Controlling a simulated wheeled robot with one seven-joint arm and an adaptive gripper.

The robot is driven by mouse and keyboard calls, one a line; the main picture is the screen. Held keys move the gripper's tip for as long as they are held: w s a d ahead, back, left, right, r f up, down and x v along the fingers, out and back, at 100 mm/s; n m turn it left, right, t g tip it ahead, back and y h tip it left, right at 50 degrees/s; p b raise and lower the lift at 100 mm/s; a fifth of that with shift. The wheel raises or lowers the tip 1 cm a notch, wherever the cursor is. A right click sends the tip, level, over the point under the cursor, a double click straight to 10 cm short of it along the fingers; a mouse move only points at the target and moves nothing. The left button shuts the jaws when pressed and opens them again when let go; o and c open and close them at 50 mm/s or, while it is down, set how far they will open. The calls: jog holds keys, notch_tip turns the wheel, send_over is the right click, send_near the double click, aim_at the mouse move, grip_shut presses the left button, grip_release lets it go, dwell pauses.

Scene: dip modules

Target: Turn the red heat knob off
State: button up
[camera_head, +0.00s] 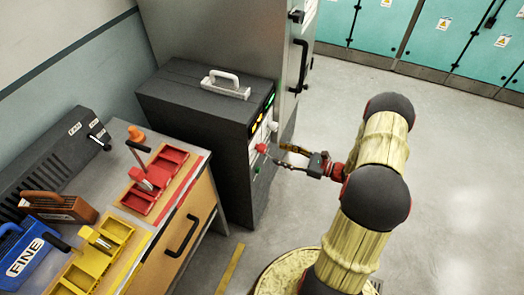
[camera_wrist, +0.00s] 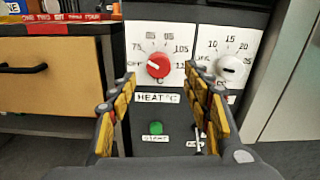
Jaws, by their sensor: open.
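The red heat knob (camera_wrist: 158,65) sits on a white dial plate with numbers, above a "HEAT °C" label (camera_wrist: 157,98), in the wrist view. Its white pointer mark is toward the upper left, near the 75 side; the exact setting is hard to read. In the head view the red knob (camera_head: 262,148) shows on the front of the dark machine (camera_head: 205,115). My gripper (camera_wrist: 160,88) is open, its yellow-padded fingers spread to the left and right below the knob, not touching it. In the head view my gripper (camera_head: 278,155) is just in front of the panel.
A white knob (camera_wrist: 231,67) with its own dial is right of the red one. A green button (camera_wrist: 156,128) and a small switch (camera_wrist: 197,140) sit below. A workbench (camera_head: 185,225) with red and yellow trays stands left of the machine. The floor at right is clear.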

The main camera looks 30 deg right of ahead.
aim_at(265, 149)
jog(key=b+x, duration=0.2)
jog(key=x, duration=0.5)
jog(key=shift+w+a, duration=0.2)
jog(key=shift+a, duration=0.1)
jog(key=c, duration=1.1)
jog(key=shift+c, duration=0.3)
